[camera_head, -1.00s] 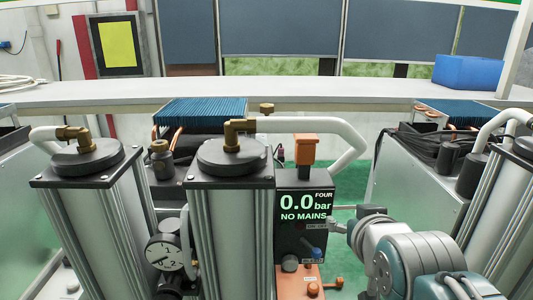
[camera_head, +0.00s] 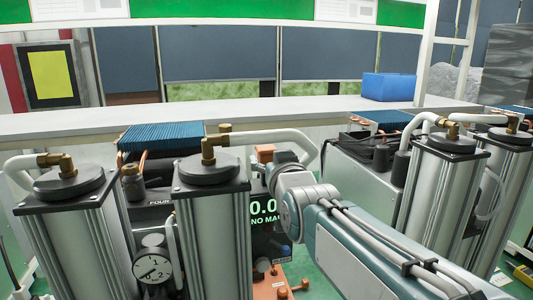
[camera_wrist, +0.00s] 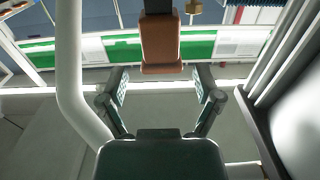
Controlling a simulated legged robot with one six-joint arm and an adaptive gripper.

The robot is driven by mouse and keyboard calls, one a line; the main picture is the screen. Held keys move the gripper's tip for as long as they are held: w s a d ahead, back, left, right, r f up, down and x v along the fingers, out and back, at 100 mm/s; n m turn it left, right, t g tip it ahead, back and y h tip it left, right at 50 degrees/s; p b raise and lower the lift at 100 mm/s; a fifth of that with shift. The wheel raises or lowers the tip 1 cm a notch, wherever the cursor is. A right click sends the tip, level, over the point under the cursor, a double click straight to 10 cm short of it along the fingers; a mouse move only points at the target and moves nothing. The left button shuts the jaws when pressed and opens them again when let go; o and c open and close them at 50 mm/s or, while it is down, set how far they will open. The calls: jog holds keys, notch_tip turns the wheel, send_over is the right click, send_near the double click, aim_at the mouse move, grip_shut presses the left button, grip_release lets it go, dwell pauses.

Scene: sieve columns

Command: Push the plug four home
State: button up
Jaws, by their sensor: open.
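The orange plug (camera_head: 264,152) stands at the top of the dark display unit (camera_head: 258,225), just right of the middle column. The display shows part of "0.0" and "NO MAINS"; my arm covers its right side. In the wrist view the orange plug (camera_wrist: 161,42) is upper centre, with a dark part above it in the picture. My gripper (camera_wrist: 161,80) is open, its two fingers spread to either side below the plug, with nothing seen between them. Whether it touches the plug I cannot tell. In the head view my wrist is close right of the plug and the fingers are hidden.
Silver columns with black caps (camera_head: 211,170) stand left of the plug and at the right. A white hose (camera_head: 300,140) curves close behind the plug; it also passes left of my gripper (camera_wrist: 75,80). A pressure gauge (camera_head: 152,267) is lower left. A blue box (camera_head: 388,87) sits on the rear bench.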

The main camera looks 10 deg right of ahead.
aim_at(268, 156)
jog(key=w, duration=0.1)
jog(key=w+a, duration=0.1)
jog(key=w, duration=0.1)
jog(key=shift+w, duration=0.2)
jog(key=shift+w+d, duration=0.3)
jog(key=shift+d, duration=0.4)
jog(key=shift+a, duration=0.35)
grip_shut()
jog(key=shift+f, duration=0.1)
